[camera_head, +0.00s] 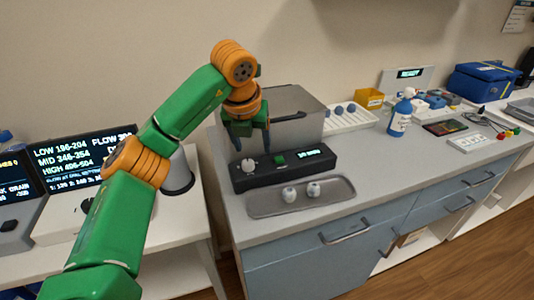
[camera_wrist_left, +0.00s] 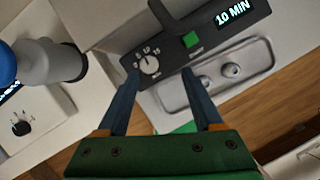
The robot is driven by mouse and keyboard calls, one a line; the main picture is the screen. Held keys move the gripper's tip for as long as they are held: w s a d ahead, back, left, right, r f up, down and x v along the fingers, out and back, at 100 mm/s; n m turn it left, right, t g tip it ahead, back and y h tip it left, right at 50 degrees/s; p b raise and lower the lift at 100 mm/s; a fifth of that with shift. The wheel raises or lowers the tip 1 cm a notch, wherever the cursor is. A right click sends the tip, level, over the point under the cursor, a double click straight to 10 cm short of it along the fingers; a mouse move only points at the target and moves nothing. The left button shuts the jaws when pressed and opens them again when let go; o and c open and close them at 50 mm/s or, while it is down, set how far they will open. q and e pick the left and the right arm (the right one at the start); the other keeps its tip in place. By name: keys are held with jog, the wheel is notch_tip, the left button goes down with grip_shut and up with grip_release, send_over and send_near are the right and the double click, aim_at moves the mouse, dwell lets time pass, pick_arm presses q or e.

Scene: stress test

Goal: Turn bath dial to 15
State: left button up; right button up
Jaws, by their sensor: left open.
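The bath's dark control panel (camera_head: 285,168) runs along the front of a grey metal bath (camera_head: 292,103) on the counter. Its white round dial (camera_head: 248,165) sits at the panel's left end; in the left wrist view the dial (camera_wrist_left: 149,64) has 5, 10 and 15 marks, and its pointer looks near the 10. The display (camera_wrist_left: 232,11) reads 10 MIN, and a green button (camera_wrist_left: 190,40) lies right of the dial. My left gripper (camera_head: 248,148) is open and empty above the dial; in the left wrist view its fingers (camera_wrist_left: 160,75) stand apart on either side of the dial. My right gripper is out of view.
A metal tray (camera_head: 270,203) with two small white vials lies in front of the panel. Behind stand a white rack (camera_head: 345,120) and a blue-white bottle (camera_head: 400,115). Left are screens (camera_head: 85,155) and a grey cylindrical device (camera_head: 178,175).

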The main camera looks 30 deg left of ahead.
aim_at(248, 161)
pick_arm(q)
jog(key=shift+s+a+f, duration=0.25)
jog(key=shift+a+f, duration=0.75)
jog(key=shift+a, duration=0.05)
jog(key=x, duration=0.4)
jog(key=shift+w+p, duration=0.1)
jog(key=shift+p, duration=0.25)
jog(key=shift+w+f, duration=0.15)
jog(key=shift+f, duration=0.05)
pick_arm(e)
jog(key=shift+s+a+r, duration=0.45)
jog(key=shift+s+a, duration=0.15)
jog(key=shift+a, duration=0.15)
pick_arm(q)
grip_shut()
jog(key=shift+r, duration=0.1)
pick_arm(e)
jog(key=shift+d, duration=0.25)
